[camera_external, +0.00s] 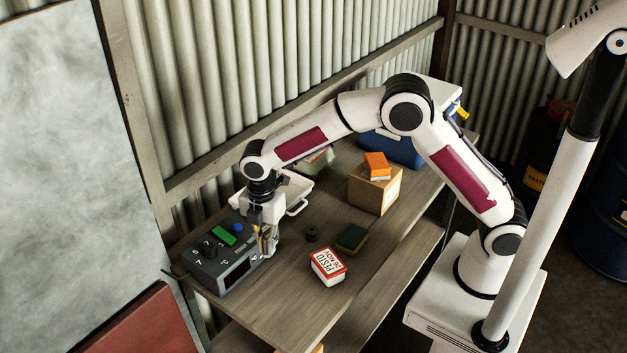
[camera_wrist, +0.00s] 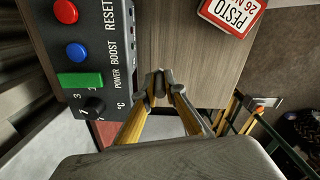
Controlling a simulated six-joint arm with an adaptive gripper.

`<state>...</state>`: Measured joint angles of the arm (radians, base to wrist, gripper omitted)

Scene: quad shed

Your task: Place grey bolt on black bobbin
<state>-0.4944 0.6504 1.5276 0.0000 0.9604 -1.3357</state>
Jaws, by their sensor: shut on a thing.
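A small black bobbin (camera_external: 312,233) stands on the wooden table in the external view, to the right of my gripper (camera_external: 266,247). The bobbin is not in the wrist view. My gripper points down over the table, close to the right side of the grey control box. In the wrist view my gripper (camera_wrist: 159,82) has its two yellow fingers closed together at their dark tips. A small grey piece, which looks like the grey bolt (camera_wrist: 158,90), is pinched between the tips. The bolt is too small to make out in the external view.
The grey control box (camera_external: 212,277) has buttons and knobs. A pesto tub (camera_external: 328,268), a green-and-yellow sponge (camera_external: 351,240) and a cardboard box (camera_external: 374,195) bearing an orange block (camera_external: 376,165) stand right of the gripper. Bare tabletop surrounds the bobbin.

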